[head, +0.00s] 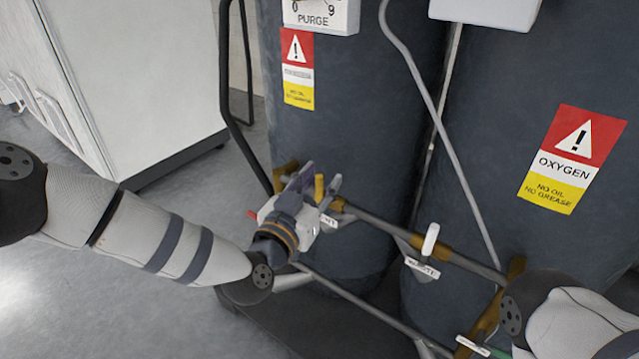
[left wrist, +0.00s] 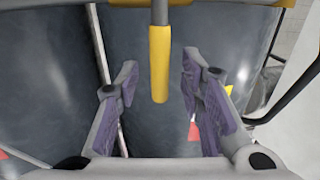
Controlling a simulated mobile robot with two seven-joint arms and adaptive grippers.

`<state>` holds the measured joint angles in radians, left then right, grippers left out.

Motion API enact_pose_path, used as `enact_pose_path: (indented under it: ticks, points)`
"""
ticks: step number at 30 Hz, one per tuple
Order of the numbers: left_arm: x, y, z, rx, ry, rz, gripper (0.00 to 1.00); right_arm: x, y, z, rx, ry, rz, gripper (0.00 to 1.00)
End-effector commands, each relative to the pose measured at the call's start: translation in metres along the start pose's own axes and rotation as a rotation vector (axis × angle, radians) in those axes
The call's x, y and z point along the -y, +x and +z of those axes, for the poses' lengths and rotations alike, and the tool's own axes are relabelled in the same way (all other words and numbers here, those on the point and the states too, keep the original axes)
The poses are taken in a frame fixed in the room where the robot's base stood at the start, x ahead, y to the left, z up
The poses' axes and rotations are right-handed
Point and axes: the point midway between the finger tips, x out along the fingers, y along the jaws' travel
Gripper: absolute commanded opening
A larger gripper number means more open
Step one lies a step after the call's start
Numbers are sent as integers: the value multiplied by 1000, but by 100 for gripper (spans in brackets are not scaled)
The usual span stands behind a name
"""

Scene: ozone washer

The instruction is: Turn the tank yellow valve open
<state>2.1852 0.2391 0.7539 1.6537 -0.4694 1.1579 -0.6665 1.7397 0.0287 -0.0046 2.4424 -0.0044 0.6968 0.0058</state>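The yellow valve handle (head: 319,187) sits on the pipework in front of the left dark tank (head: 360,120). In the left wrist view the yellow handle (left wrist: 159,65) hangs from a grey stem between my left gripper's two purple-padded fingers, with a gap on both sides. My left gripper (head: 316,182) is open around the handle and does not appear to touch it. The gripper's body hides part of the pipe and fittings behind it. My right arm shows at the lower right of the head view, but its gripper is out of view.
A white-handled valve (head: 430,240) stands further right along the pipe (head: 375,219). A second dark tank (head: 500,130) with an oxygen label (head: 572,158) is at the right. A white cabinet (head: 140,70) stands at the left. A black frame bar (head: 232,100) runs beside the left tank.

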Motion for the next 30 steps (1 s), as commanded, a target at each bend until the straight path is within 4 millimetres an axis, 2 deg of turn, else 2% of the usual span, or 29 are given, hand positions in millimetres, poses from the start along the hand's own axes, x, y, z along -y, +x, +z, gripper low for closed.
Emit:
enact_pose_path:
  ticks: [5,9,10,22,30]
  points:
    - [0,0,0,0,0,0,35,0,0,0,0,0,0,40]
    - [0,0,0,0,0,0,3,0,0,0,0,0,0,40]
    - [0,0,0,0,0,0,0,0,0,0,0,0,0,40]
    - [2,0,0,6,-28,-1,0,0,-1,0,-1,0,0,40]
    - [14,2,1,37,-183,-2,0,0,-2,0,-3,0,0,40]
